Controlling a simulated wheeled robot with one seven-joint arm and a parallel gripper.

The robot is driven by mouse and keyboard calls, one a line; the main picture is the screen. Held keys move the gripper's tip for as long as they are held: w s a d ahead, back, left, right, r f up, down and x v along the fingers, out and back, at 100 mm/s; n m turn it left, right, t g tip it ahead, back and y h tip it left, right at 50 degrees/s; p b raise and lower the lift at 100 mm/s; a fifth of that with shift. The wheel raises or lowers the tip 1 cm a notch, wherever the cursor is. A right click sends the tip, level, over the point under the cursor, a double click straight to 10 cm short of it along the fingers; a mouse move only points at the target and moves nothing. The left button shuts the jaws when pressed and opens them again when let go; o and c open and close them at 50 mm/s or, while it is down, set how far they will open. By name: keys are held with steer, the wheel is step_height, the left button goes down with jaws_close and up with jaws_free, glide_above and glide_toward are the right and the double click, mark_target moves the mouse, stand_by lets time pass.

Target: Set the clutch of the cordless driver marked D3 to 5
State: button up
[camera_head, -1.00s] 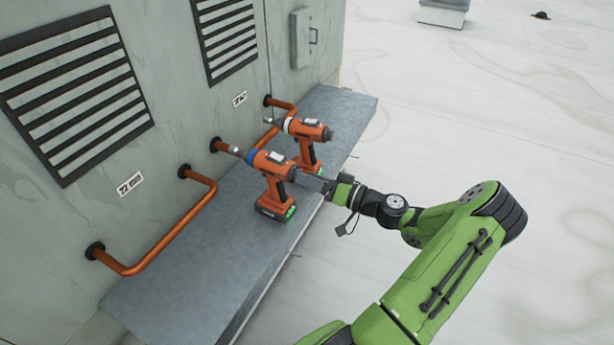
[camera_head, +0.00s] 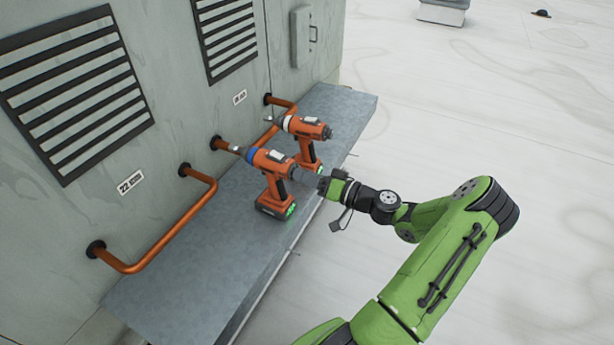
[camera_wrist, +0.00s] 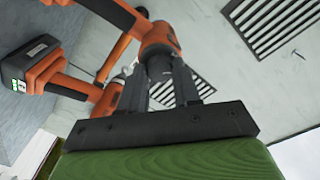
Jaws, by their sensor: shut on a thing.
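Two orange cordless drivers stand upright on the grey ledge, noses toward the wall. The nearer driver (camera_head: 272,165) has a blue collar (camera_head: 251,155) and a battery with green lights. The farther driver (camera_head: 305,130) has a white collar (camera_head: 282,123). I cannot read a D3 mark or any clutch number. My gripper (camera_head: 304,174) reaches in from the right, behind the nearer driver. In the wrist view, its two fingers (camera_wrist: 160,85) are shut on the dark rear end (camera_wrist: 160,66) of an orange driver, apparently the blue-collared one. Neither collar's scale shows there.
The grey ledge (camera_head: 185,260) runs along the wall, with free room at its near end. Copper pipes (camera_head: 195,215) bend out of the wall near the drivers. Louvred vents (camera_head: 75,95) and a box with a handle (camera_head: 302,38) are on the wall.

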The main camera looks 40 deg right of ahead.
steer(key=m+p, duration=0.8)
steer(key=m, duration=1.5)
steer(key=shift+f, duration=0.1)
stand_by(0.4)
steer(key=o, duration=1.1)
steer(key=shift+c, duration=0.2)
